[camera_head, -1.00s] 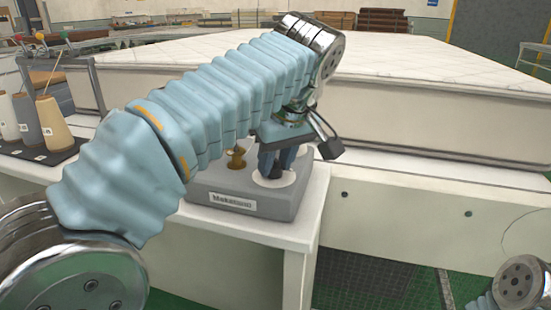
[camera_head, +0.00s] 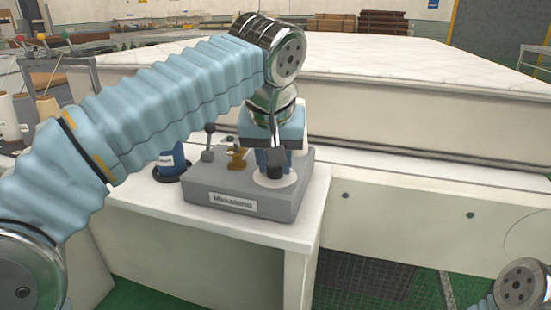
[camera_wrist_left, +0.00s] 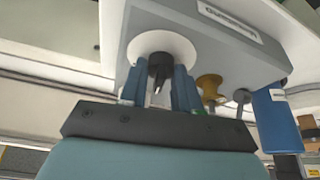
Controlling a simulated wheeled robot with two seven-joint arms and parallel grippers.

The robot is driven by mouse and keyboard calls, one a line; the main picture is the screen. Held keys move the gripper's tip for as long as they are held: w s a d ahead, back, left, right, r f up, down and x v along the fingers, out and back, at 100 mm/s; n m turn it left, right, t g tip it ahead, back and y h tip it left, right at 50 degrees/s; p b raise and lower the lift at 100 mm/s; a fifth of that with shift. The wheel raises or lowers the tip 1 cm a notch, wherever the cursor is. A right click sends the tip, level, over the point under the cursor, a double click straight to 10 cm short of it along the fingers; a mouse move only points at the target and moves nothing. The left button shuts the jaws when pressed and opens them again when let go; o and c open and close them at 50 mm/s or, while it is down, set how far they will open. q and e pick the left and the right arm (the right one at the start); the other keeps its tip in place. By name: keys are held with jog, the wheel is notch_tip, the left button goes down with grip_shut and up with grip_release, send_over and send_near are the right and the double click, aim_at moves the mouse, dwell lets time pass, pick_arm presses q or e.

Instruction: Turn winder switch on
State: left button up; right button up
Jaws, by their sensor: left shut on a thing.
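The winder (camera_head: 238,202) is a grey box labelled "Makasano" on a white table. On its top are a white round plate (camera_head: 288,182) at the right, a brass knob (camera_head: 236,158) in the middle and a lever with a dark ball (camera_head: 209,129) at the left. My left gripper (camera_head: 274,172) comes down over the white plate. In the left wrist view its blue fingers (camera_wrist_left: 160,90) are shut on a dark switch (camera_wrist_left: 160,68) that rises from the white plate (camera_wrist_left: 172,46). My right arm shows only a joint at the bottom right; its gripper is out of view.
A blue spool-like object (camera_head: 171,163) stands left of the winder. Thread cones (camera_head: 47,107) stand further left. A large white mattress (camera_head: 420,95) lies behind the table. Free table top (camera_head: 265,232) shows in front of the winder.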

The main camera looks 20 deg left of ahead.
pick_arm(q)
jog(key=m+h, duration=0.1)
jog(key=m, duration=0.1)
jog(key=m+h, duration=0.1)
jog(key=m, duration=0.2)
jog(key=shift+a+m, duration=0.2)
jog(key=shift+m, duration=0.1)
jog(key=m+h, duration=0.1)
jog(key=m, duration=0.1)
jog(key=m+g+h, duration=0.1)
jog(key=m, duration=0.2)
jog(key=shift+w+g, duration=0.1)
jog(key=shift+g, duration=0.2)
jog(key=shift+m, duration=0.4)
jog(key=o, duration=1)
jog(key=shift+o, duration=0.2)
